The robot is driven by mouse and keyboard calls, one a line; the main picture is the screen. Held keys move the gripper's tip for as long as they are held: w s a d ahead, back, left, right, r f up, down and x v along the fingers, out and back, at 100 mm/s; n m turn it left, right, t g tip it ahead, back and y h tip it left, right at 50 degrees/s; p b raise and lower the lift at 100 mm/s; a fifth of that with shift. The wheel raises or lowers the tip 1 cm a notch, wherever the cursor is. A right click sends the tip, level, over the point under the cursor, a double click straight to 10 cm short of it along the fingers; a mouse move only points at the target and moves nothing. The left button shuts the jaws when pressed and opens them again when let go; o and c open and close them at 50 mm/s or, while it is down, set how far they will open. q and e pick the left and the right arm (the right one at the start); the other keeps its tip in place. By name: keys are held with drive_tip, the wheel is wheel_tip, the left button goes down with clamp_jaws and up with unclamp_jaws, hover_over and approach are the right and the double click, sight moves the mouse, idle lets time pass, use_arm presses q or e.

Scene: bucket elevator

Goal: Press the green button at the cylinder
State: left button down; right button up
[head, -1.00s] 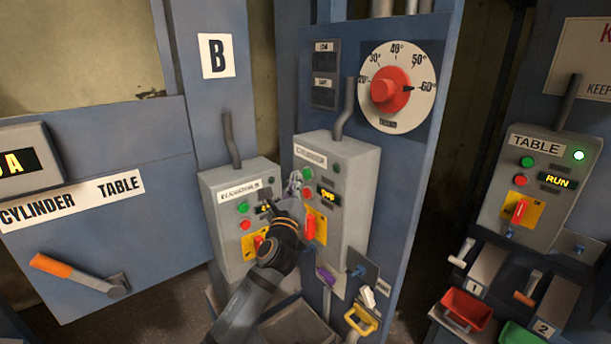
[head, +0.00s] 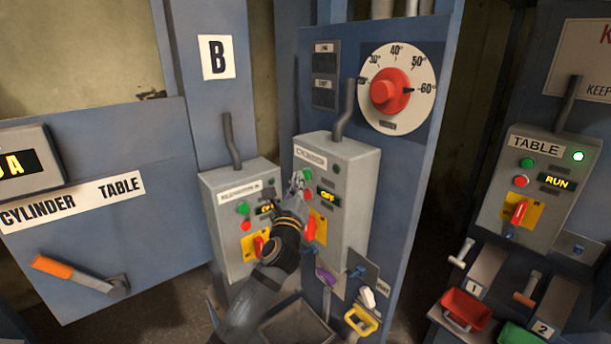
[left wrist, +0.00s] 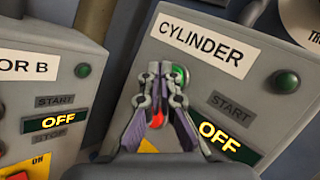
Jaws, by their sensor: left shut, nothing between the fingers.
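The grey cylinder box (head: 350,215) hangs on the blue column and also shows in the left wrist view (left wrist: 215,85), labelled CYLINDER. Its green button (left wrist: 181,75) is partly hidden behind my fingertips; it also shows in the head view (head: 307,174). The red button (left wrist: 157,119) shows between my fingers, below the green one. The box's display (left wrist: 220,141) reads OFF. My left gripper (head: 295,184) is shut and empty, with its tips at the green button, overlapping its left edge in the left wrist view (left wrist: 160,72). I cannot tell whether they touch it. My right gripper is not in view.
The elevator B box (head: 222,205) stands close on the left, its display reading OFF. A red dial (head: 390,92) is above right. The TABLE box (head: 545,205) on the right reads RUN with a lit green lamp. A yellow handle (head: 361,322) sits below.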

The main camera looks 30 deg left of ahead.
use_arm(q)
drive_tip(key=shift+w+d, duration=0.2)
drive_tip(key=shift+w, duration=0.25)
idle(0.8)
drive_tip(key=shift+s, duration=0.15)
drive_tip(key=shift+s+a, duration=0.35)
drive_tip(key=shift+s, duration=0.35)
drive_tip(key=s, duration=0.1)
drive_tip(key=s+a, duration=0.1)
drive_tip(key=s, duration=0.1)
drive_tip(key=s+a, duration=0.1)
drive_tip(key=shift+s, duration=0.25)
drive_tip(key=shift+f, duration=0.15)
idle(0.8)
